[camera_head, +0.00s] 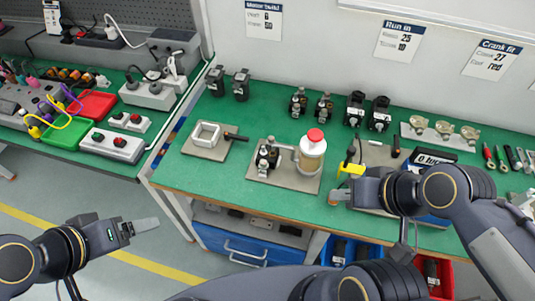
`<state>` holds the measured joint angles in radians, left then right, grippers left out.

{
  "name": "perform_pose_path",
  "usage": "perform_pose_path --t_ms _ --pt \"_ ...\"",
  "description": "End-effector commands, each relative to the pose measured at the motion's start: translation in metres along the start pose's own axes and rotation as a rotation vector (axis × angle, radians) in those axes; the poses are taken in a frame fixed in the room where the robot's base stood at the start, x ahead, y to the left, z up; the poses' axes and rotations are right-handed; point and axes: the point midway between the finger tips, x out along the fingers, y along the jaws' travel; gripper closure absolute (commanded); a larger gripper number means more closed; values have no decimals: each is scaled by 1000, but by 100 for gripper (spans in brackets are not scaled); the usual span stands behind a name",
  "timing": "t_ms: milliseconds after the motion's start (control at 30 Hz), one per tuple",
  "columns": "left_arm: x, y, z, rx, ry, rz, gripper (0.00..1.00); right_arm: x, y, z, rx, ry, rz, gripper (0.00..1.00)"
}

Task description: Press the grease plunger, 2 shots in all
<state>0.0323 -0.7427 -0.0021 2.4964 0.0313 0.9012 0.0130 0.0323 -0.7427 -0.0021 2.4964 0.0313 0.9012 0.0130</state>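The grease dispenser stands upright on a grey board (291,181) near the front of the green bench. It has a pale, tan-filled body (311,157) and a red plunger top (315,135). A small dark metal part (267,158) stands beside it on the same board. My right gripper (337,197) is to the right of the dispenser and nearer the bench front, apart from the red top. Its fingertips point left, and their gap does not show. My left gripper (148,226) hangs over the floor at the lower left, away from the bench. Its finger gap does not show.
A yellow-ended tool (350,168) is just behind my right gripper. A board with a square frame (207,135) lies left of the dispenser. Small dark parts (298,101) stand behind it. A blue drawer (235,245) is under the bench. Bare green bench shows between these.

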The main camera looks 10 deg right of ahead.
Motion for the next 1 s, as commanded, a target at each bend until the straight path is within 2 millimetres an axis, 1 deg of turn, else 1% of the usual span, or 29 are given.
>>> perform_pose_path --t_ms 33,167,200,1000 --pt "0 0 0 0 0 0 20 0 0 0 0 0 0 81" --pt "0 0 0 0 0 0 20 0 0 0 0 0 0 98" --pt "0 0 0 0 0 0 20 0 0 0 0 0 0 100" --pt "0 0 0 0 0 0 20 0 0 0 0 0 0 100"
